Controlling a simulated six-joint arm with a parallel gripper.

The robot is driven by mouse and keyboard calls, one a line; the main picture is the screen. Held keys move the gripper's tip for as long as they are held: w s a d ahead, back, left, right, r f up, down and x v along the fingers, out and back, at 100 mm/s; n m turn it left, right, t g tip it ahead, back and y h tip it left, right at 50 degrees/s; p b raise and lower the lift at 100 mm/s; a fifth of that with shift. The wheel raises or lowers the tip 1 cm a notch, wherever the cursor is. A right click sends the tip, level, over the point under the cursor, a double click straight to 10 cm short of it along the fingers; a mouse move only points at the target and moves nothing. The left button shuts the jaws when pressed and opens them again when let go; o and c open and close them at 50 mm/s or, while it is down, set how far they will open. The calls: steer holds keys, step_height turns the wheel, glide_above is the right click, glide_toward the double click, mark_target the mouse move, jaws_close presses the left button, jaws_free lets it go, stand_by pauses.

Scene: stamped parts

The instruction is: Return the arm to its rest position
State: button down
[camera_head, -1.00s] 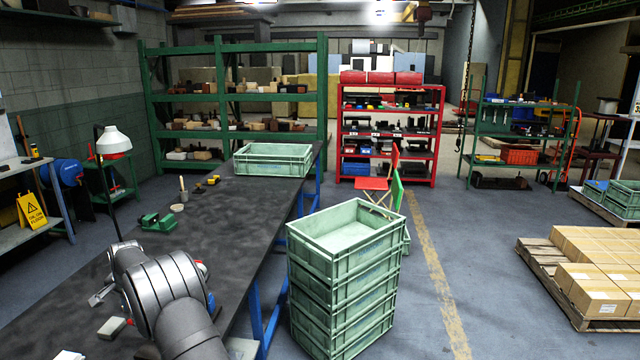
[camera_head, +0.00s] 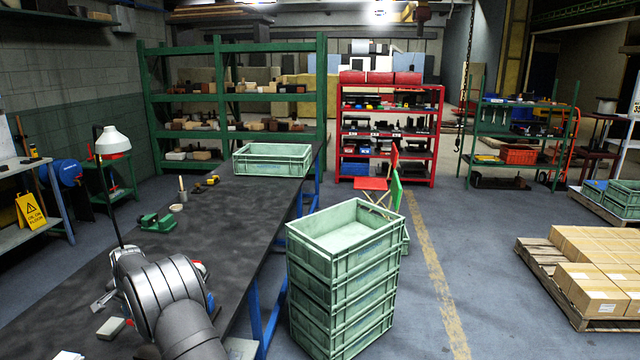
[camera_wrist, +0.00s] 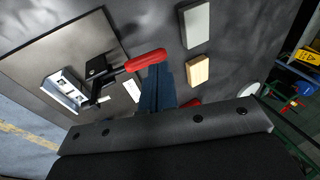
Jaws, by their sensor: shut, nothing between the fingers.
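My gripper (camera_wrist: 161,88) shows in the wrist view as dark blue fingers, closed together with nothing between them. It is over the dark workbench (camera_wrist: 225,75). A clamp with a red handle (camera_wrist: 146,60) appears beside the fingertips, on a flat plate (camera_wrist: 70,52) with a bright metal part (camera_wrist: 66,91). I cannot tell whether the fingers touch the handle. In the head view my grey arm is bent over the near end of the bench (camera_head: 215,225) and hides my gripper.
A grey block (camera_wrist: 195,24) and a tan block (camera_wrist: 198,71) lie near the fingers. In the head view a green vise (camera_head: 157,222) and a green crate (camera_head: 272,160) stand farther along the bench. Stacked green crates (camera_head: 340,290) stand right of it. The bench middle is clear.

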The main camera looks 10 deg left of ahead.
steer(key=shift+w+d+r+m+y, duration=0.1)
steer(key=shift+d+r+m+y, duration=0.05)
steer(key=shift+d+y, duration=1.1)
steer(key=shift+w+d+r+m+y, duration=0.1)
steer(key=shift+w+d+r+y, duration=0.1)
steer(key=shift+d+y, duration=1)
steer(key=shift+w+d+r+m+y, duration=0.1)
steer(key=shift+d+r+m+y, duration=0.05)
steer(key=shift+d+y, duration=1.1)
steer(key=shift+d+t+y, duration=0.15)
steer(key=shift+d+y, duration=0.2)
steer(key=shift+y, duration=0.4)
steer(key=shift+d+t+y, duration=0.15)
steer(key=shift+d+y, duration=0.2)
steer(key=shift+y, duration=0.4)
